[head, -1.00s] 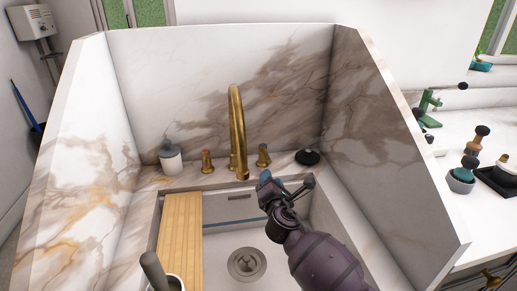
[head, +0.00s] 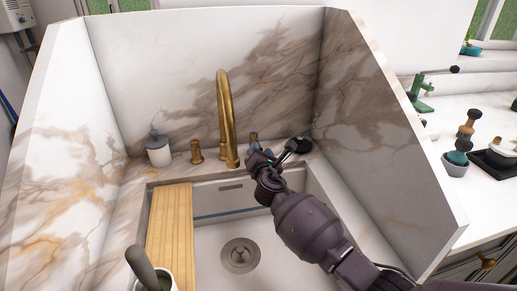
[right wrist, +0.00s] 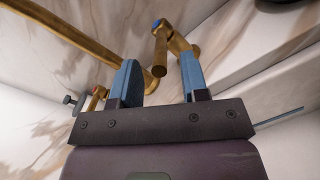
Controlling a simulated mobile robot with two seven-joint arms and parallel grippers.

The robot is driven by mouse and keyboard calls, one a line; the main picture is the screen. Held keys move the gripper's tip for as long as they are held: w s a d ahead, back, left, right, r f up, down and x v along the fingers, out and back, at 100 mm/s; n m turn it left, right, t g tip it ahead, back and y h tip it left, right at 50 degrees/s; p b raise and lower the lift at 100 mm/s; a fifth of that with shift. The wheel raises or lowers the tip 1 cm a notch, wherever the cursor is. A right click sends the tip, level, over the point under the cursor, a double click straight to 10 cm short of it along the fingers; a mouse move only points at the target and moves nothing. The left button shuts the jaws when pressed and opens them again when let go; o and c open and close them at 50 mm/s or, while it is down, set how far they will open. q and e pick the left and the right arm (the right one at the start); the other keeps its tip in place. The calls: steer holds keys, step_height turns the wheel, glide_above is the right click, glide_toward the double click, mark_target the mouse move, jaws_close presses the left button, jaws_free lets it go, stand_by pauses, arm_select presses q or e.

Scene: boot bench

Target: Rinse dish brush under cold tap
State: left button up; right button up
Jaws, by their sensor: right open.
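The brass tap (head: 226,120) rises at the back of the sink (head: 225,265); no water shows. The cold handle (head: 253,138), with a blue mark, is partly hidden behind my right gripper (head: 272,158). In the right wrist view, the brass handle (right wrist: 160,55) stands between and beyond the two blue fingers of my open gripper (right wrist: 160,82); I cannot tell whether they touch it. The hot handle (head: 196,152) is left of the spout. A dark grey handle (head: 142,265), perhaps the dish brush, leans out of a pale cup (head: 165,278). My left gripper is not in view.
A wooden board (head: 170,225) lies over the sink's left side. A soap bottle (head: 158,150) stands at the back left. A black round object (head: 301,145) is at the back right. Tall marble walls (head: 375,140) enclose the sink. Brushes and pots (head: 457,160) stand on the right counter.

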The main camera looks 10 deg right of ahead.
steer(key=shift+w+d+f+b, duration=0.1)
steer(key=shift+w+b, duration=0.2)
steer(key=shift+w, duration=1.15)
jaws_close()
